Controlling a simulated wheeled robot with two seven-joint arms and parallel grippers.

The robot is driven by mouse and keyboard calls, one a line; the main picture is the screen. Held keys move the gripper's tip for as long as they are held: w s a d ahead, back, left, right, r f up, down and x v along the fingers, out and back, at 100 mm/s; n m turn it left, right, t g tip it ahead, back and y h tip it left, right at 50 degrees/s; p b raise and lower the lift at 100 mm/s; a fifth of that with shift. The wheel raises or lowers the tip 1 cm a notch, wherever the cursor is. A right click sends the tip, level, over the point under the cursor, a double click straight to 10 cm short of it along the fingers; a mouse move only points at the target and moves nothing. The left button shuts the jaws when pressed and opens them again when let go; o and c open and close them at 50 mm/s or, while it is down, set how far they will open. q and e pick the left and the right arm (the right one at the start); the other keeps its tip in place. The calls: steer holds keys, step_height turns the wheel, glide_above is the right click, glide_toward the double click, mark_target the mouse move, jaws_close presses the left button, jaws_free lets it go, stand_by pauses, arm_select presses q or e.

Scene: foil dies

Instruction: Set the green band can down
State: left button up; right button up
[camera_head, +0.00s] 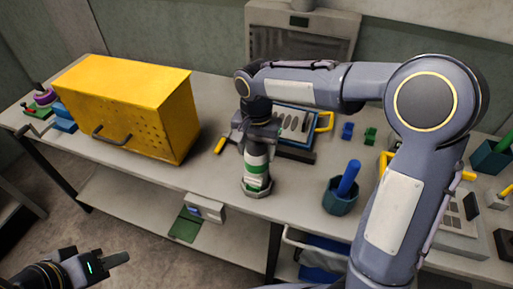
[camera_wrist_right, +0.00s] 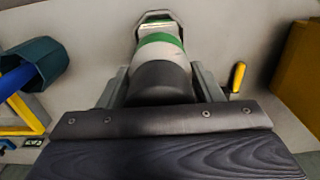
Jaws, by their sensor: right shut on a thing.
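The green band can (camera_head: 257,160) is upright, with a dark end, a white body and a green band. My right gripper (camera_head: 260,140) is shut on its upper part from above. In the right wrist view the can (camera_wrist_right: 160,50) sits between the two fingers of the gripper (camera_wrist_right: 160,78). The can's lower end is at a grey hexagonal holder (camera_head: 257,191) near the bench's front edge; its rim also shows in the wrist view (camera_wrist_right: 157,14). I cannot tell whether the can touches its floor. My left gripper (camera_head: 115,260) is low at left, away from the bench, its jaw opening unclear.
A yellow perforated box (camera_head: 140,105) stands left on the bench (camera_head: 215,180). A dark green hexagonal cup (camera_head: 340,197) with a blue handle stands right of the can. A yellow-handled tool (camera_head: 220,145) and a blue-framed tray (camera_head: 296,122) lie behind. Bare bench lies between can and cup.

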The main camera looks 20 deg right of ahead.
steer(key=shift+f, duration=0.15)
steer(key=o, duration=1.7)
